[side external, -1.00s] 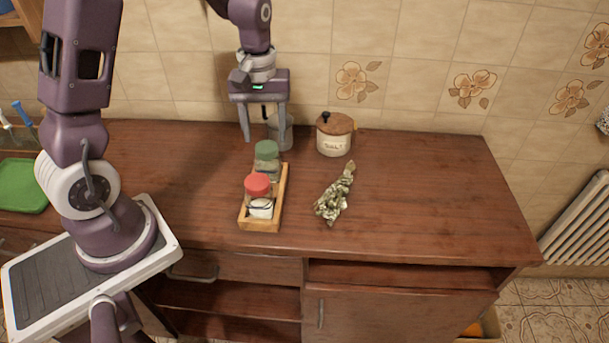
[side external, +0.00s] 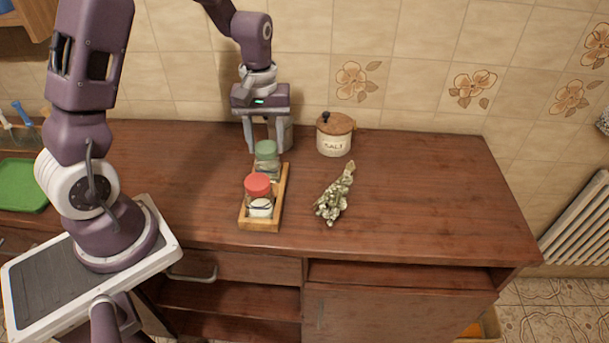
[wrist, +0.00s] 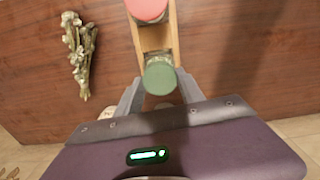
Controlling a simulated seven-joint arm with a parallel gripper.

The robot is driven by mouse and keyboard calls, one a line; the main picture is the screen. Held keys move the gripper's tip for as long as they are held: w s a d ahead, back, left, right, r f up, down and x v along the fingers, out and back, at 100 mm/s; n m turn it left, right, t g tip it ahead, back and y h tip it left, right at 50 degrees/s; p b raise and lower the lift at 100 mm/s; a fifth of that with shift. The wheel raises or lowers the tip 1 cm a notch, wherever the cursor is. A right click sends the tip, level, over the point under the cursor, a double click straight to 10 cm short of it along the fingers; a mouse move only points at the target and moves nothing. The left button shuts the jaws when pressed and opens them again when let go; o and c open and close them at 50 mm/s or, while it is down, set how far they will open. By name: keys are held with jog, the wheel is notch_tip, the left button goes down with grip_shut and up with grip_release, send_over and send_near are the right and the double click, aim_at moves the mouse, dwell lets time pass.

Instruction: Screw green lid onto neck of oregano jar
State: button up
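The green lid (side external: 266,147) sits on top of the oregano jar (side external: 267,168), a clear jar standing in the back end of a small wooden rack. I cannot tell how tightly the lid sits on the neck. My gripper (side external: 267,149) points down just behind and above the lid, with its fingers apart and nothing held. In the wrist view the green lid (wrist: 160,77) shows beyond and between the two open fingers of my gripper (wrist: 159,84). The jar's body is mostly hidden under the lid there.
A red-lidded jar (side external: 258,186) stands in the front of the wooden rack (side external: 281,190). A grey container (side external: 288,134) is behind my gripper by the wall.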

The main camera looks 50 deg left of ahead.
jog(key=m, duration=0.5)
jog(key=shift+m, duration=0.9)
jog(key=m, duration=1.1)
jog(key=shift+m, duration=1.3)
